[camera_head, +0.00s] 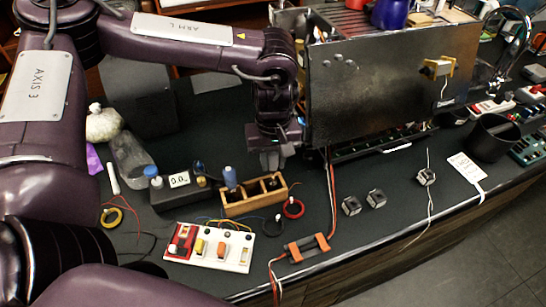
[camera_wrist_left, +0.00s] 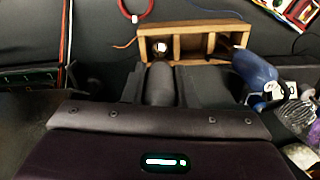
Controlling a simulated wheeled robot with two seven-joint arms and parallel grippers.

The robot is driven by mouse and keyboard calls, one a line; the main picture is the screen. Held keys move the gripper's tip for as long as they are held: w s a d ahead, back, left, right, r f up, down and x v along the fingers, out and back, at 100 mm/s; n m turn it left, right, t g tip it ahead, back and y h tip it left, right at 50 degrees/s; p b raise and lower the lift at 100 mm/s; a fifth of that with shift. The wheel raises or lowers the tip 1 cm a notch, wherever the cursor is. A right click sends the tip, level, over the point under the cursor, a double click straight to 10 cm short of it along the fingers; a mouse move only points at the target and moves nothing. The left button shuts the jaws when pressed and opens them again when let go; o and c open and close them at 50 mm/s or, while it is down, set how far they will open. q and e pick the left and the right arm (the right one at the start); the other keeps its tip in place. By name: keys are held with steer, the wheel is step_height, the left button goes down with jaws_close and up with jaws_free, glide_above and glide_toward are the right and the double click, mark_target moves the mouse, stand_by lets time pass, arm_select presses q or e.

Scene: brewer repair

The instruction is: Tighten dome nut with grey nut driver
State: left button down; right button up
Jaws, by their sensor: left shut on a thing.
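My left gripper (camera_head: 275,160) is above the back right end of a wooden holder (camera_head: 238,209). In the left wrist view, its fingers (camera_wrist_left: 172,88) are shut on a grey cylindrical handle, which I take to be the grey nut driver (camera_wrist_left: 160,86). A shiny round metal part shows beyond the handle, at one compartment of the holder (camera_wrist_left: 195,28); I cannot tell whether it belongs to the driver. A blue-handled driver (camera_head: 230,178) stands in the holder and shows in the wrist view (camera_wrist_left: 256,74). I cannot make out the dome nut. My right gripper is not in view.
The brewer's dark panel (camera_head: 385,85) stands right of my left gripper. A black box (camera_head: 178,190), a switch board (camera_head: 210,247) and an orange-ended part (camera_head: 307,247) lie around the holder. Several small metal cubes, one here (camera_head: 351,206), sit near the front edge.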

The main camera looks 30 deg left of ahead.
arm_select(q)
steer(key=shift+f+b, duration=0.7)
steer(key=shift+f, duration=0.45)
steer(key=c, duration=0.7)
jaws_free()
steer(key=shift+r+p, duration=3.05)
steer(key=shift+r, duration=0.5)
steer(key=shift+f, duration=0.1)
